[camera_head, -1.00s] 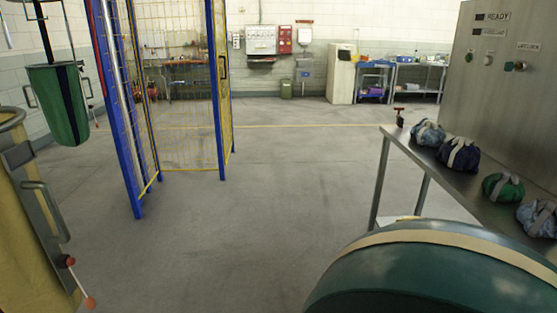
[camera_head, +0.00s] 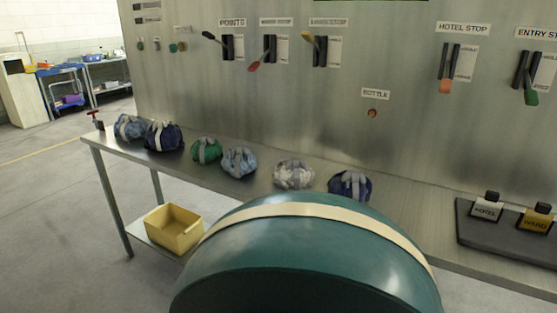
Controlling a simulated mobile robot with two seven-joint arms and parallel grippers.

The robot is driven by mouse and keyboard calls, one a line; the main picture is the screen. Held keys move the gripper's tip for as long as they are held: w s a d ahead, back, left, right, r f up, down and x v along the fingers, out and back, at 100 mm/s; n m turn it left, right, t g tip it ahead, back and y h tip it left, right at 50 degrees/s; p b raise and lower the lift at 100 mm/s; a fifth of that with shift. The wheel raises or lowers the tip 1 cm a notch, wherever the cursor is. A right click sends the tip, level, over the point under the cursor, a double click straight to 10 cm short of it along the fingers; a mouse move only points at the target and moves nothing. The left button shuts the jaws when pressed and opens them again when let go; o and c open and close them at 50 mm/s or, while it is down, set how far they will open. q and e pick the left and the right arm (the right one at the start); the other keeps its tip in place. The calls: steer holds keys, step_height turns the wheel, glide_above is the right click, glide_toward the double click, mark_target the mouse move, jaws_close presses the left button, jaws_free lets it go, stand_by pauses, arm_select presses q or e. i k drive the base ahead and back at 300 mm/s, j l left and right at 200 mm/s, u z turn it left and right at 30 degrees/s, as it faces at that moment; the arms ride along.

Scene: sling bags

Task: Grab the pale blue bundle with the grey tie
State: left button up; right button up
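Two pale blue bundles sit on the metal bench (camera_head: 405,215). One pale blue bundle (camera_head: 126,129) is at the far left end, with a light grey or whitish tie. The other pale blue bundle (camera_head: 234,165) is right of the green bundle (camera_head: 203,152), and its tie looks grey. The exact tie shades are hard to tell at this size. A dark navy bundle (camera_head: 155,140) with a pale tie stands beside the leftmost one. Neither of my grippers is in view.
A white-grey bundle (camera_head: 293,177) and another navy bundle (camera_head: 342,186) sit farther right. A large teal rounded shape (camera_head: 300,265) with a cream band blocks the lower middle. A yellow bin (camera_head: 173,230) is on the lower shelf. Levers line the metal panel (camera_head: 410,150) behind.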

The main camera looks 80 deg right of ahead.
mark_target(239, 161)
steer(key=z, duration=2.3)
steer(key=i+j+z, duration=0.1)
steer(key=j+z, duration=0.3)
steer(key=l, duration=0.1)
